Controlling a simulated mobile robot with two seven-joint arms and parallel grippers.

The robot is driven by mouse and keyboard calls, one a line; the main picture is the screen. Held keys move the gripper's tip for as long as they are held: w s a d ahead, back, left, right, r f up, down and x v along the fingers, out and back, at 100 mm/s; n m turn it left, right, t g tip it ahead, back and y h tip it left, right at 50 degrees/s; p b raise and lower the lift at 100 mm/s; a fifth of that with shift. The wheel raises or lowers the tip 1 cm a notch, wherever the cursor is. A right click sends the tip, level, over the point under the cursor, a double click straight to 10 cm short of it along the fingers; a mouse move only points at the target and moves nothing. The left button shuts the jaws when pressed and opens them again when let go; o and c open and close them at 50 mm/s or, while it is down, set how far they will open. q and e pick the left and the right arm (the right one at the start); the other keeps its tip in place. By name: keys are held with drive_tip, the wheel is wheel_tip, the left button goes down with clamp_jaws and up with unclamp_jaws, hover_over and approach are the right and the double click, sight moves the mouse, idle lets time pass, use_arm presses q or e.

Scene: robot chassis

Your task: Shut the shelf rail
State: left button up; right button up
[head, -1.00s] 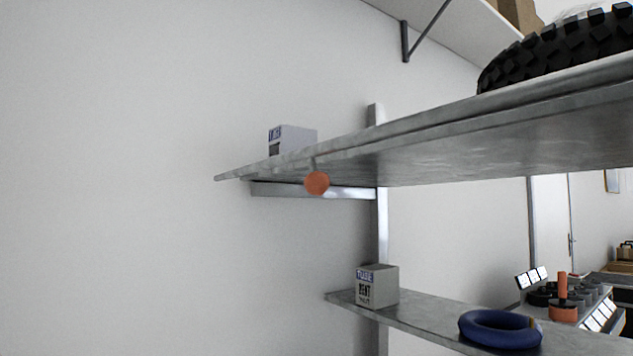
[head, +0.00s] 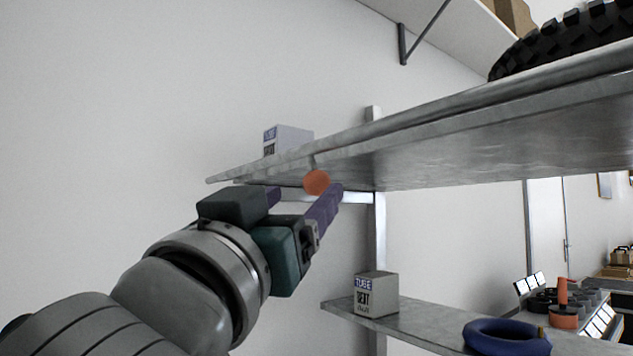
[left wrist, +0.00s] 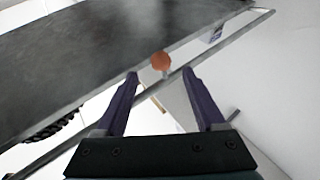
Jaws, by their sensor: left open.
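The shelf rail (head: 460,122) is a thin grey bar along the edge of the upper metal shelf (head: 480,160). A round orange knob (head: 316,182) hangs on a short stem from it. In the left wrist view the rail (left wrist: 226,40) runs diagonally, with a narrow gap between it and the dark shelf slab (left wrist: 90,60). My left gripper (head: 304,190) is open, its purple fingers at the knob. In the left wrist view the knob (left wrist: 161,61) appears between and just beyond the fingertips (left wrist: 160,74); contact is unclear. My right gripper is not in view.
A grey box (head: 290,140) and a black knobbly tire (head: 565,42) rest on the upper shelf. A lower shelf (head: 410,328) holds another box (head: 376,295) and a blue ring (head: 506,338). A metal post (head: 377,240) stands behind. The left side is open before a bare wall.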

sight(312, 186)
use_arm(q)
drive_tip(key=b+x, duration=0.1)
drive_tip(key=x, duration=0.6)
drive_tip(key=shift+f, duration=0.1)
drive_tip(key=shift+c, duration=0.2)
clamp_jaws()
idle(1.1)
